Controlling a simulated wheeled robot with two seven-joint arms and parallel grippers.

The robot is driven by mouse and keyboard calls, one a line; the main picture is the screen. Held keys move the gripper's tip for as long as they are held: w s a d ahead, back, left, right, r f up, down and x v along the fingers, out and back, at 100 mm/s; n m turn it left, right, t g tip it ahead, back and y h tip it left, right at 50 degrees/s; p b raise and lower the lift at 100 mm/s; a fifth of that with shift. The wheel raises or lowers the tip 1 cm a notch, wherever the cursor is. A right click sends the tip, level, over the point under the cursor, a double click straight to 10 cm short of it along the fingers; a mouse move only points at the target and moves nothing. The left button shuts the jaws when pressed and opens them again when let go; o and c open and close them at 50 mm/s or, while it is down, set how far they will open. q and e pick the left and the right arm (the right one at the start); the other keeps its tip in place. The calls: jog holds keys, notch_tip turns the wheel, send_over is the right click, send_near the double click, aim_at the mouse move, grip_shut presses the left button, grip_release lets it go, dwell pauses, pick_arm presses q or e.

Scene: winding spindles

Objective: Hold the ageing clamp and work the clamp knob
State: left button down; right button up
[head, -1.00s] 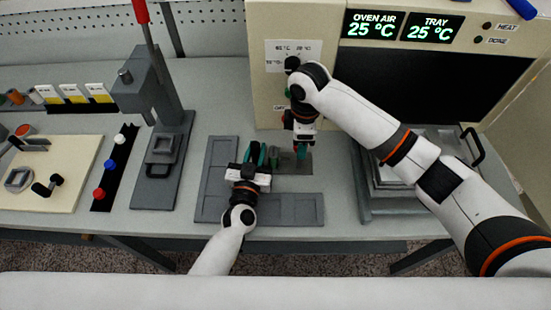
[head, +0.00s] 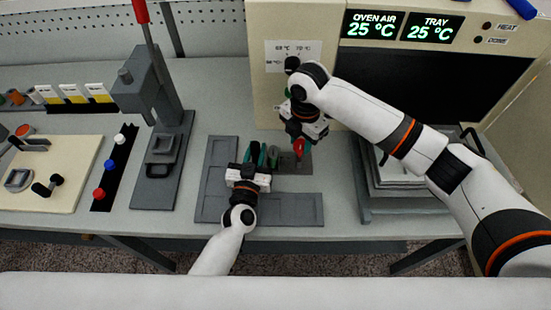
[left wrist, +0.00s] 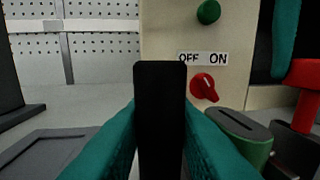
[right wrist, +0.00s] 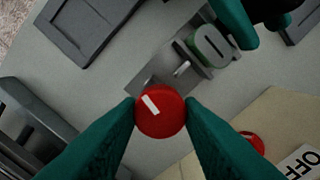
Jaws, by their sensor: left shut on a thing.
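My left gripper (head: 255,155) is low over the bench, at the grey plates. In the left wrist view its teal fingers are shut on a black upright handle (left wrist: 160,110), which I take for the ageing clamp's handle. Beside it is a green oblong part with a grey slot (left wrist: 238,130). The red clamp knob (right wrist: 160,110) has a white mark and lies between my right gripper's fingertips (right wrist: 160,112). Whether they grip it is unclear. The knob also shows in the head view (head: 298,147) and at the right of the left wrist view (left wrist: 306,80).
The oven (head: 285,100) stands close behind, with a red OFF/ON switch (left wrist: 203,86). A tray stack (head: 385,200) is at the right. A lever press (head: 165,160) is at the left. Grey plates (head: 285,208) lie in front.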

jog(key=m, duration=0.5)
jog(key=shift+m, duration=0.3)
jog(key=shift+c, duration=0.4)
jog(key=m, duration=0.7)
jog(key=o, duration=1.1)
